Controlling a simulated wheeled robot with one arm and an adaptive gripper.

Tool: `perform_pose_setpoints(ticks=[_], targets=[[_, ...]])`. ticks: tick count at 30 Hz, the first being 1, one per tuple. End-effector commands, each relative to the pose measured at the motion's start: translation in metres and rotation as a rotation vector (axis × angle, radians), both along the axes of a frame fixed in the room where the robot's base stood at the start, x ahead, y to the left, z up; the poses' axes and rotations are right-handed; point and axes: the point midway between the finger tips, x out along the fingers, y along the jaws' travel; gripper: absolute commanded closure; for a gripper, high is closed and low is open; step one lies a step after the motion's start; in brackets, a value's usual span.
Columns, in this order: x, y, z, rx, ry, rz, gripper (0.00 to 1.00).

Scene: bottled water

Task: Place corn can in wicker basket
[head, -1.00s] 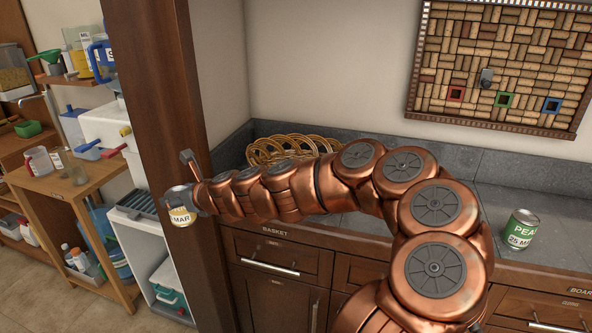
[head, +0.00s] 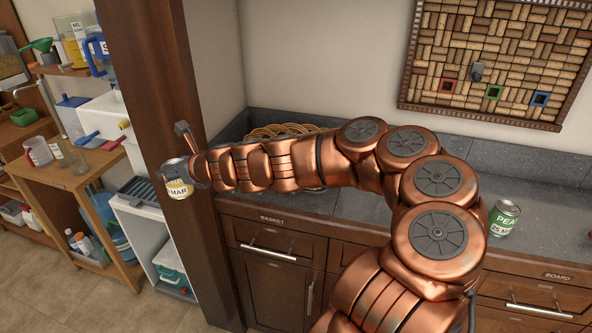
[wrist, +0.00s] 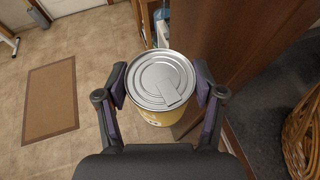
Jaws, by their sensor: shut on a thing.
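My gripper (wrist: 161,95) is shut on a can (wrist: 160,82) with a silver pull-tab lid and a yellow label. In the head view the same can (head: 178,189) is held at the far left end of my arm, in front of the wooden post; its label shows "MAR" and the rest is not readable. The wicker basket (head: 275,131) stands on the grey counter behind my arm, which hides most of it. The basket's side (wrist: 298,135) also shows at the right edge of the wrist view, to the right of the can and apart from it.
A green pea can (head: 502,218) stands on the counter (head: 362,215) at the right. The brown wooden post (head: 160,100) rises just left of the counter, close to the held can. Shelves with containers (head: 75,170) stand further left. A cork board (head: 495,60) hangs on the wall.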

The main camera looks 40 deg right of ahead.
Motion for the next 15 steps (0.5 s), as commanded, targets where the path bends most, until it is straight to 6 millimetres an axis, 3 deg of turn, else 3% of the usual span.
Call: perform_pose_setpoints(ticks=[15], targets=[[-0.014, -0.059, 0.017, -0.002, -0.002, -0.019, 0.81]])
